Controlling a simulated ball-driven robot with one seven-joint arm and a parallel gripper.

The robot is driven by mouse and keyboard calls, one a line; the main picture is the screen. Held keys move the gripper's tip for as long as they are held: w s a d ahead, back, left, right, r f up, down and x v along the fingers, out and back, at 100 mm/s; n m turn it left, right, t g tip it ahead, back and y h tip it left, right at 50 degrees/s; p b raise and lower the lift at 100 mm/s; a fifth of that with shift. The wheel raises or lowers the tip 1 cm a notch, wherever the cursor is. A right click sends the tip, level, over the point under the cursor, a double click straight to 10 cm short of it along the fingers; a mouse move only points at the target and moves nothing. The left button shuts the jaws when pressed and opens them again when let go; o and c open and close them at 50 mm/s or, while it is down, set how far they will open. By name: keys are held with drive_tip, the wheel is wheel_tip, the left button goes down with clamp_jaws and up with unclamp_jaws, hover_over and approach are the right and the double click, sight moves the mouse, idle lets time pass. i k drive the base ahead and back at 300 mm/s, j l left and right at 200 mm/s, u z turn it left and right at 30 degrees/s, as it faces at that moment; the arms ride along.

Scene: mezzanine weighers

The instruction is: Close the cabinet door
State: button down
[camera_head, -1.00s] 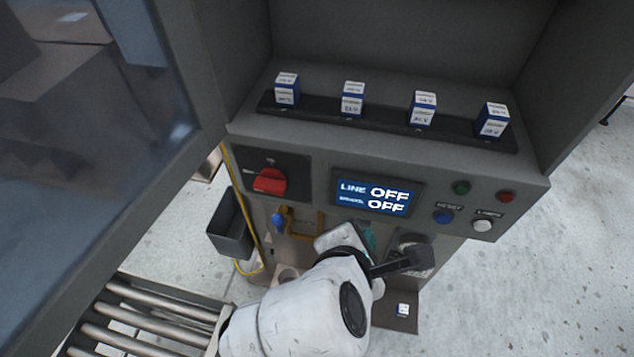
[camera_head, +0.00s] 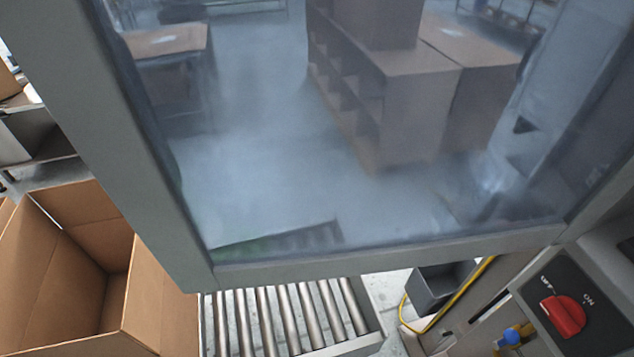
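The cabinet door (camera_head: 400,249) is a grey frame around a clear, hazy window, and it fills most of the head view. It stands open, swung out to the left from the cabinet (camera_head: 607,262), whose front edge shows at the lower right. The door's free edge is at the left and its hinge side is at the right, by the cabinet. My gripper is out of view, so its state and its distance from the door are hidden.
An open cardboard box (camera_head: 165,300) stands at the lower left, close to the door's lower corner. A roller conveyor (camera_head: 290,318) runs under the door. A red switch (camera_head: 563,315) is on the cabinet's panel, with a dark bin (camera_head: 437,287) and a yellow cable beside it.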

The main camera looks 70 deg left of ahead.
sight(244, 144)
drive_tip(key=j+u, duration=0.1)
drive_tip(key=u, duration=0.35)
drive_tip(key=i+u, duration=0.15)
drive_tip(key=u, duration=0.3)
drive_tip(key=i+u, duration=0.1)
drive_tip(key=u, duration=0.8)
drive_tip(key=i+l+u, duration=0.25)
drive_tip(key=k+l, duration=0.05)
drive_tip(key=k, duration=0.05)
